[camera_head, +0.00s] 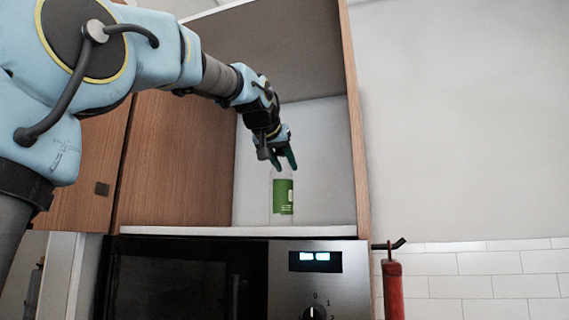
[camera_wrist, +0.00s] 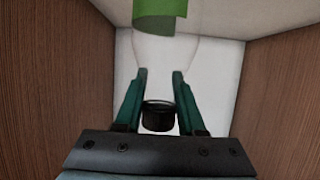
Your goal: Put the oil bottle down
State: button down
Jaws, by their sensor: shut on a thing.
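The oil bottle (camera_head: 283,197) is clear with a green label and stands upright inside the open cabinet compartment. In the wrist view its green label (camera_wrist: 160,12) is at the top, and its black cap lies between my fingers. My gripper (camera_head: 284,165) reaches down from above and is shut on the bottle's upper part; the fingers also show in the wrist view (camera_wrist: 159,76). The bottle's base is close to the white shelf (camera_head: 240,231); I cannot tell whether it touches. The fingers partly hide the bottle's top in the head view.
Wooden cabinet walls (camera_head: 356,120) close in on both sides of the compartment. A microwave or oven (camera_head: 190,280) with a lit display sits below the shelf. A red cylinder (camera_head: 392,290) hangs at the lower right. Shelf room is free left of the bottle.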

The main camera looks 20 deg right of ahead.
jog(key=c, duration=1)
grip_release()
jog(key=shift+f, duration=0.15)
jog(key=o, duration=0.5)
jog(key=shift+r, duration=0.25)
jog(key=shift+s+a, duration=0.25)
jog(key=b+v, duration=0.4)
jog(key=v, duration=0.7)
jog(key=shift+s+a+r, duration=0.1)
